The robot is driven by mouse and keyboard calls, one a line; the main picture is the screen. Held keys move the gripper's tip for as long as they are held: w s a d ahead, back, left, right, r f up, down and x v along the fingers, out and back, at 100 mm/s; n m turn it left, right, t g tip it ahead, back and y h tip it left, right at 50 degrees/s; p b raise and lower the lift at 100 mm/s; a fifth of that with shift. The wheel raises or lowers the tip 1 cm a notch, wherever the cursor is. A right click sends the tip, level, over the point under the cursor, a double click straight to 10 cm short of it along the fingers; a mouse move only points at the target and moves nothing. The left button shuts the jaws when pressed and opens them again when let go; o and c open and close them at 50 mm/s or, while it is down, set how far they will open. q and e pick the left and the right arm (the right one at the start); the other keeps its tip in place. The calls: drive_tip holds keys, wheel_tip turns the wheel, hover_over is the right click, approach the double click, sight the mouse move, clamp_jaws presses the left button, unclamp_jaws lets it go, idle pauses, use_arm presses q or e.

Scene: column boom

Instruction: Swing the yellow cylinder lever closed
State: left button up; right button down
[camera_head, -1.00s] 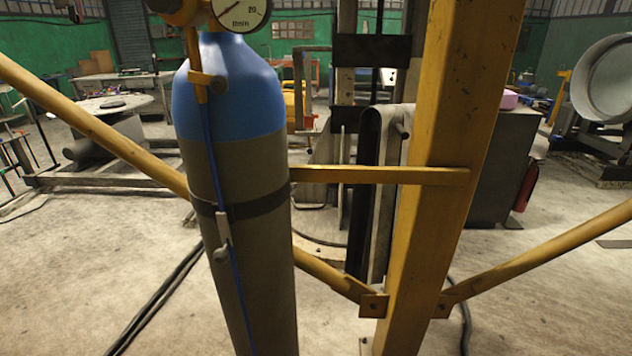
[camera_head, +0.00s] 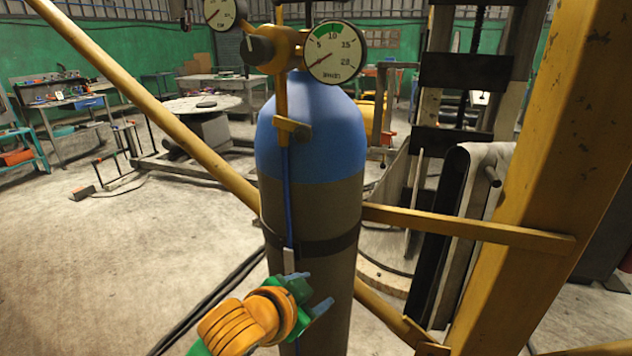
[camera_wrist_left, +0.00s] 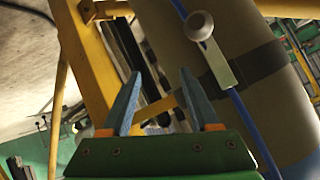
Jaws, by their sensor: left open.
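A gas cylinder (camera_head: 312,225) with a blue top and a grey-brown body stands upright, with a dark band around its middle. A yellow fitting with a gauge (camera_head: 335,52) tops it, and a yellow bar (camera_head: 281,100) hangs from the fitting. A pale lever (camera_head: 289,261) sits on the blue hose at the band; in the wrist view this lever (camera_wrist_left: 218,62) ends in a round knob (camera_wrist_left: 199,26). My left gripper (camera_head: 308,295) is open in front of the cylinder, just below the lever. Its fingers (camera_wrist_left: 160,78) are empty and apart from the knob. My right gripper is not in view.
A thick yellow post (camera_head: 540,160) stands right of the cylinder, with a horizontal yellow bar (camera_head: 470,228) running to it. A diagonal yellow brace (camera_head: 150,105) passes behind the cylinder. Black cables lie on the floor (camera_head: 120,260). The floor at left is mostly clear.

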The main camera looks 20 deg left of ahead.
sight(300, 135)
use_arm(q)
drive_tip(key=s+r+m+t, duration=0.1)
drive_tip(key=r+t, duration=0.1)
drive_tip(key=r, duration=0.7)
drive_tip(key=s+a+r+m+t+y, duration=0.1)
drive_tip(key=s+r+m+t, duration=0.1)
drive_tip(key=r, duration=0.6)
drive_tip(key=s+a+r+m+t, duration=0.1)
drive_tip(key=r+t, duration=0.1)
drive_tip(key=r, duration=0.7)
drive_tip(key=shift+s+r+t, duration=0.2)
drive_tip(key=shift+r+t, duration=0.1)
drive_tip(key=shift+t, duration=0.1)
drive_tip(key=shift+r+m, duration=0.3)
drive_tip(key=w+p, duration=0.1)
drive_tip(key=p, duration=0.1)
drive_tip(key=w+p, duration=0.2)
drive_tip(key=p, duration=0.1)
drive_tip(key=shift+w+r, duration=0.25)
drive_tip(key=shift+r, duration=0.15)
drive_tip(key=shift+w+d+f+p, duration=0.1)
drive_tip(key=shift+w+f+p, duration=0.15)
drive_tip(key=shift+w+p, duration=0.25)
drive_tip(key=shift+w+f+p, duration=0.2)
drive_tip(key=shift+w+p, duration=0.05)
drive_tip(key=shift+w, duration=0.3)
drive_tip(key=shift+w+f, duration=0.15)
drive_tip(key=shift+w, duration=0.6)
